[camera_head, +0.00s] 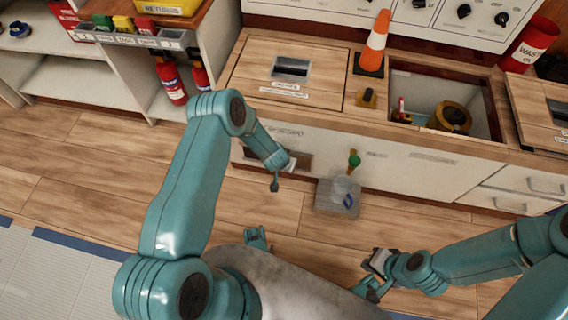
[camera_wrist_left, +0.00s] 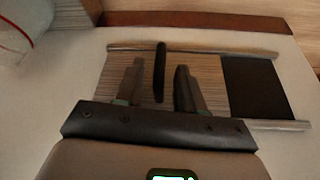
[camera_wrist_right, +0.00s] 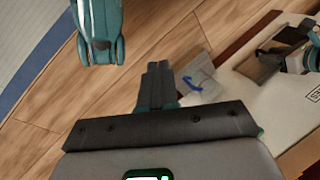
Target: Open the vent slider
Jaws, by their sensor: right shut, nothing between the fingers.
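The vent slider (camera_wrist_left: 125,72) sits on the pale cabinet front between two metal rails, with a ribbed brown panel and a dark patch (camera_wrist_left: 255,85) at its right. A black upright handle (camera_wrist_left: 160,72) stands on the panel. My left gripper (camera_wrist_left: 158,88) is open, one finger on each side of the handle, with visible gaps. In the head view the left gripper (camera_head: 275,180) partly hides the vent (camera_head: 303,160). My right gripper (camera_wrist_right: 157,72) is shut and empty, away from the vent; it also shows low in the head view (camera_head: 372,287).
A clear bin (camera_head: 325,200) with a blue mark stands on the floor right of the vent. A green-topped knob (camera_head: 354,161) is above it. An orange cone (camera_head: 375,45) and an open compartment (camera_head: 480,105) are on the counter. Two red extinguishers (camera_head: 172,82) stand at left.

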